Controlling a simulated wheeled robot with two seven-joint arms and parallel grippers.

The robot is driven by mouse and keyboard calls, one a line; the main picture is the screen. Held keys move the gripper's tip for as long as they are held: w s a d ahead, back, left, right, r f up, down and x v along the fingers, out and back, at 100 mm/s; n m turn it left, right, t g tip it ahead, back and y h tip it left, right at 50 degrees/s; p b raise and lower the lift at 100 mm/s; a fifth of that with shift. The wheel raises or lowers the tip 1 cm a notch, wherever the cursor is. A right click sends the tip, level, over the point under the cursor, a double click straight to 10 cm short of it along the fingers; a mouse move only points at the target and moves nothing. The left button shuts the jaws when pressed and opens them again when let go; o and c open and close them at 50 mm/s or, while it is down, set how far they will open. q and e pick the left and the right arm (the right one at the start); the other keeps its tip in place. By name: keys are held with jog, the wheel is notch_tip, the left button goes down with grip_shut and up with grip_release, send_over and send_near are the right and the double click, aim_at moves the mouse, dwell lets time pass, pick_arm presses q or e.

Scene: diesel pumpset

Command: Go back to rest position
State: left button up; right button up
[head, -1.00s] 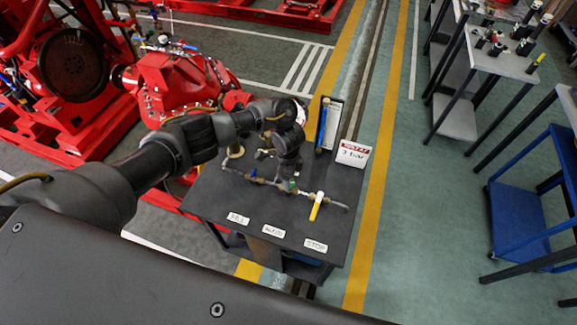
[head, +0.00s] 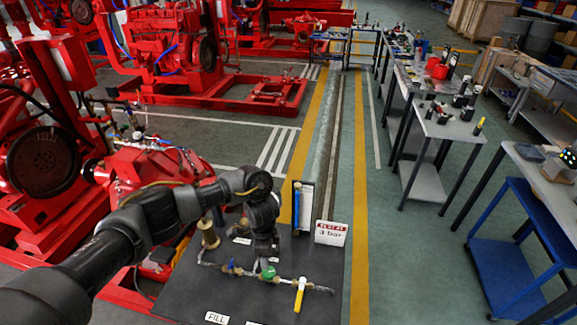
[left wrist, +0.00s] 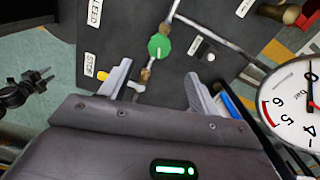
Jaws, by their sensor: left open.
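My left arm comes in from the left in the head view, and its gripper (head: 266,246) hangs over the black table (head: 190,290), above the pipe assembly. In the left wrist view the two grey fingers of the left gripper (left wrist: 160,88) are apart with nothing held between them. Beyond them a pipe with a green valve (left wrist: 159,46) and a yellow valve handle (left wrist: 103,75) shows. In the head view the yellow handle (head: 300,295), the green valve (head: 268,272) and a blue valve (head: 231,268) sit along the pipe. My right gripper is not seen.
A "3 bar" sign (head: 331,233) and an upright blue-filled frame (head: 302,205) stand at the table's back. A round gauge (left wrist: 298,102) is close in the left wrist view. Red pumpsets (head: 155,180) stand left; workbenches (head: 445,125) stand right. The aisle between is clear.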

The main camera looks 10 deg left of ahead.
pick_arm(q)
jog(key=s+d+f+n+t+h, duration=0.1)
jog(key=s+d+t+h, duration=0.15)
jog(key=s+d, duration=0.45)
jog(key=s+d+n+t+h, duration=0.1)
jog(key=s+d+h, duration=0.3)
jog(key=d, duration=0.7)
jog(key=s+a+r+n+y, duration=0.1)
jog(key=s+a+n+y, duration=0.2)
jog(key=s+a+n, duration=0.8)
jog(key=s+a+r+n+y, duration=0.1)
jog(key=s+a+y, duration=0.2)
jog(key=s+a, duration=0.95)
jog(key=w+a+f+g+b, duration=0.1)
jog(key=a+f+b, duration=0.15)
jog(key=f, duration=0.95)
jog(key=a+f+b, duration=0.1)
jog(key=f+b, duration=0.2)
jog(key=f, duration=1)
jog(key=w+a+f+g+b, duration=0.1)
jog(key=a+f+b, duration=0.15)
jog(key=f, duration=0.95)
jog(key=s+a+f+b, duration=0.1)
jog(key=s+f+b, duration=0.5)
jog(key=s+f, duration=0.9)
notch_tip(320, 180, down, 4)
jog(key=shift+s+a+r, duration=0.1)
jog(key=shift+s+a, duration=0.1)
jog(key=shift+a, duration=0.15)
